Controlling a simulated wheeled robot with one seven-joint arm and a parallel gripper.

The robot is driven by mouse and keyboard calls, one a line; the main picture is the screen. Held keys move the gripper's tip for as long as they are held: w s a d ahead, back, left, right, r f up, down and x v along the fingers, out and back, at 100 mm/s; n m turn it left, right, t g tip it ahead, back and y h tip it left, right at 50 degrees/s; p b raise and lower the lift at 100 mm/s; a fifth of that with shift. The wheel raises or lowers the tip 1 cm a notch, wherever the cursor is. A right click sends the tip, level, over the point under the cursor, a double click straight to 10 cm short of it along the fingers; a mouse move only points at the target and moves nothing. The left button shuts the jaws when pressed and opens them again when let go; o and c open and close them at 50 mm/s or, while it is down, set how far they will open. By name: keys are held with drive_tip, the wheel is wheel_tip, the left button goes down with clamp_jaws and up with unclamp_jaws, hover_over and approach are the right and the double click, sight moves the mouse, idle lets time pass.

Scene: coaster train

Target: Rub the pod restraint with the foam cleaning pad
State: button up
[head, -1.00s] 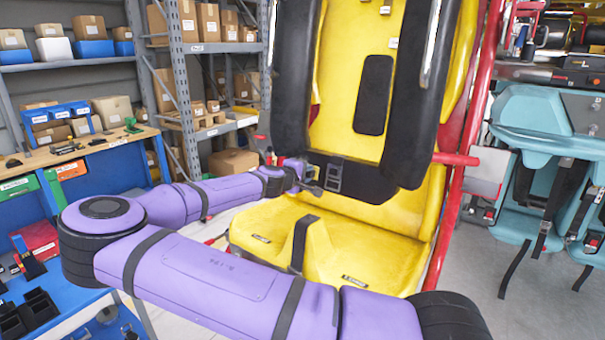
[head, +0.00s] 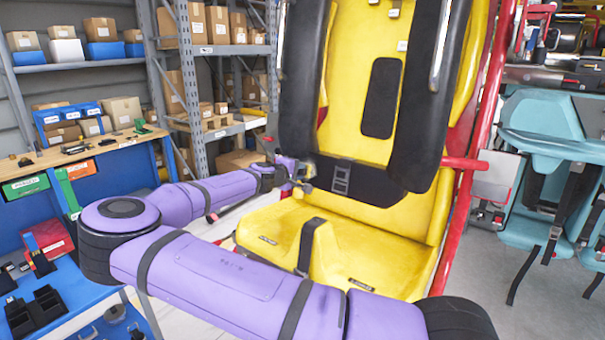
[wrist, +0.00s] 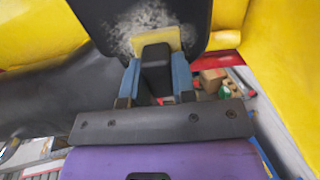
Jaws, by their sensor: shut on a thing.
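The pod restraint (head: 300,90) is a black padded over-shoulder frame on the yellow pod seat (head: 340,250). Its dark surface (wrist: 196,18) fills the top of the wrist view, with a whitish smudge (wrist: 122,35) on it. My gripper (wrist: 155,78) has blue fingers shut on the foam cleaning pad (wrist: 160,36), which shows a yellow edge and a black block. The pad overlaps the smudged area and appears against or very close to it; exact contact is unclear. In the head view my gripper (head: 303,174) is small, at the lower end of the restraint's left side.
A red frame post (head: 477,120) runs along the pod's right side. A blue workbench (head: 115,190) with tools and bins stands at left, with box shelves (head: 190,90) behind. Teal seats (head: 540,135) stand at right. Grey floor shows at lower right.

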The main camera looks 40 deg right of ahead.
sight(319, 171)
drive_tip(key=shift+w+a, duration=0.35)
drive_tip(key=shift+w, duration=0.5)
drive_tip(key=shift+d+r, duration=0.2)
drive_tip(key=shift+r, duration=0.15)
drive_tip(key=shift+s+d, duration=0.4)
drive_tip(key=shift+s, duration=0.8)
drive_tip(key=shift+s+d, duration=0.45)
drive_tip(key=shift+s, duration=0.8)
drive_tip(key=shift+s+d, duration=0.4)
drive_tip(key=shift+s, duration=0.8)
drive_tip(key=shift+w, duration=0.1)
drive_tip(key=shift+w+a, duration=0.4)
drive_tip(key=shift+w, duration=0.85)
drive_tip(key=shift+w+a, duration=0.45)
drive_tip(key=shift+w, duration=0.75)
drive_tip(key=shift+w+a, duration=0.4)
drive_tip(key=shift+w, duration=0.85)
drive_tip(key=shift+a, duration=0.25)
drive_tip(key=v, duration=0.5)
drive_tip(key=shift+s+a+r, duration=0.1)
drive_tip(key=shift+s+a, duration=0.05)
drive_tip(key=shift+s, duration=0.1)
